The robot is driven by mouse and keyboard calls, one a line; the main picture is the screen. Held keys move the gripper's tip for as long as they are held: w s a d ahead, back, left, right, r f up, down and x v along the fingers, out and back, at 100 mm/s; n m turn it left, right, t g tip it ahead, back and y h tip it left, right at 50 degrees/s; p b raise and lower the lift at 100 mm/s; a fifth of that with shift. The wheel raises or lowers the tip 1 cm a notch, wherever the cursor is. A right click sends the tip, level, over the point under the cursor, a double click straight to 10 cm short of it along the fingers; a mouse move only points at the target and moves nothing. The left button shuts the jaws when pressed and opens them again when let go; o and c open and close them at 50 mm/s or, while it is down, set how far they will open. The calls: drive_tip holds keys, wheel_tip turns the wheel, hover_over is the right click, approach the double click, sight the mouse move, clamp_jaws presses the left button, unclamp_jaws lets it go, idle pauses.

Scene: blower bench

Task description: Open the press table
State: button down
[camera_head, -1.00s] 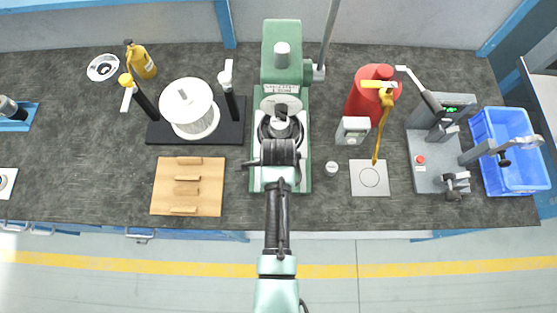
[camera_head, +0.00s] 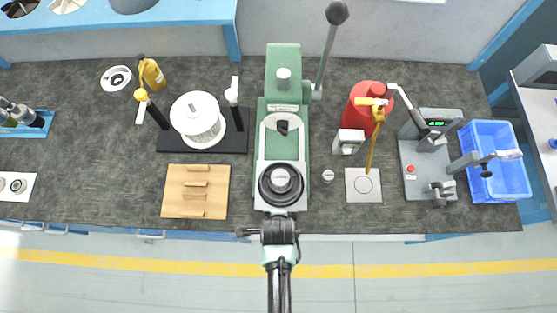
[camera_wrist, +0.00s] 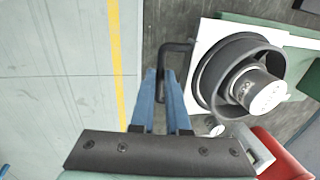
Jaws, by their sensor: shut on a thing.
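The green press (camera_head: 283,70) stands at the back middle of the bench. Its pale sliding table (camera_head: 268,150) is drawn out toward the bench's front edge, carrying a black round fixture (camera_head: 281,184) with a grey part in its middle. The fixture also shows in the wrist view (camera_wrist: 210,75). A dark U-shaped handle (camera_wrist: 176,46) projects from the table's front. My gripper (camera_wrist: 166,85) has its blue fingers closed on this handle. In the head view my gripper (camera_head: 280,215) is at the bench's front edge and hides the handle.
The press lever (camera_head: 327,50) rises at the back right. A wooden board (camera_head: 170,190) and a white spool (camera_head: 197,118) lie left. The floor in front is clear.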

drive_tip(key=c, duration=0.9)
unclamp_jaws()
drive_tip(key=r, duration=0.4)
drive_tip(key=s+r, duration=0.1)
drive_tip(key=r, duration=0.3)
drive_tip(key=s+r, duration=0.1)
drive_tip(key=r, duration=0.3)
drive_tip(key=shift+s+r, duration=0.25)
drive_tip(key=shift+r, duration=0.15)
